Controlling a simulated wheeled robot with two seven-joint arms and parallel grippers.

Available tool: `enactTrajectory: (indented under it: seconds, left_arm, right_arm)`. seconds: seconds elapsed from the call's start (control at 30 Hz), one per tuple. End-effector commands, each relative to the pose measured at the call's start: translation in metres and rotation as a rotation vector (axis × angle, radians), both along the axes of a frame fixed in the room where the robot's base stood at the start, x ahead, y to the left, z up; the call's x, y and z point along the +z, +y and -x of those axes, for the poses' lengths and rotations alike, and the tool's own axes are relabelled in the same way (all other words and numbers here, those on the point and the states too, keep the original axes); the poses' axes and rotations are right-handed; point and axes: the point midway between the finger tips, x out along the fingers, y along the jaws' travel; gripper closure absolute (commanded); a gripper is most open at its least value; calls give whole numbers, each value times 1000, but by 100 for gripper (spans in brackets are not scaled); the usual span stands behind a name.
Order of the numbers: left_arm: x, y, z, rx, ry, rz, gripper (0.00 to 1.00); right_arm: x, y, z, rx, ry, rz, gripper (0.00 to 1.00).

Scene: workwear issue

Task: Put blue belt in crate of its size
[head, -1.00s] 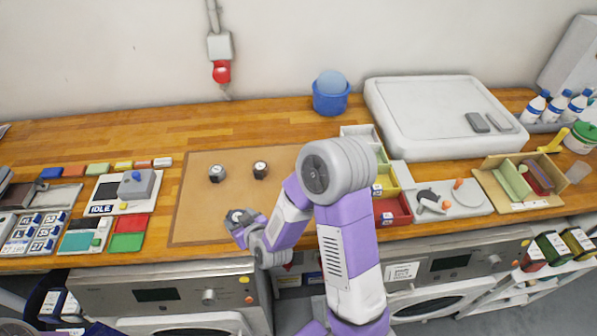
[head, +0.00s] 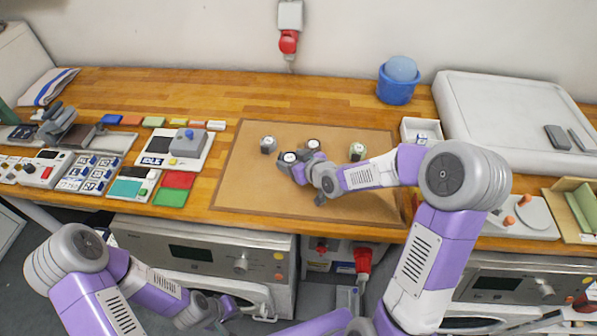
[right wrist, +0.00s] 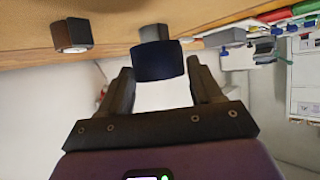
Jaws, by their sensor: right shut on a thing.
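My right gripper (head: 286,166) is over the brown mat (head: 245,185), shut on a dark rolled belt with a white face (head: 289,157). In the right wrist view this belt looks dark blue (right wrist: 158,66) between the two fingers. Two other dark rolls stand just behind it, one to the left (head: 268,145) and one to the right (head: 313,144). A white crate (head: 407,130) with a blue-marked tag stands right of the mat; my right arm hides the area in front of it. My left gripper (head: 222,312) hangs low before the counter, its jaws unclear.
A greenish roll (head: 358,151) stands on the mat's right side. A blue tub (head: 396,90) and a large white tray (head: 475,130) are at the back right. Small panels and a grey-knobbed device (head: 187,143) crowd the left. The counter behind the mat is clear.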

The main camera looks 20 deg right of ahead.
Motion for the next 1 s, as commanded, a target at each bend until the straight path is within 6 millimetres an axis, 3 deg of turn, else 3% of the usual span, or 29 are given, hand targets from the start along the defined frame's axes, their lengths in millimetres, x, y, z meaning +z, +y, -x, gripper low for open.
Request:
enactTrajectory:
  seconds: [0.47,0.87,0.9,1.0]
  left_arm:
    - [-10,0,0,0,0,0,100]
    - [-15,0,0,0,0,0,100]
    - [-15,0,0,0,0,0,100]
    - [-14,0,0,0,0,0,100]
  right_arm:
    - [-56,0,0,-2,0,-1,70]
    - [-61,0,0,-1,-3,1,70]
    - [-61,0,0,-1,-2,1,34]
    - [-60,0,0,-1,-2,1,19]
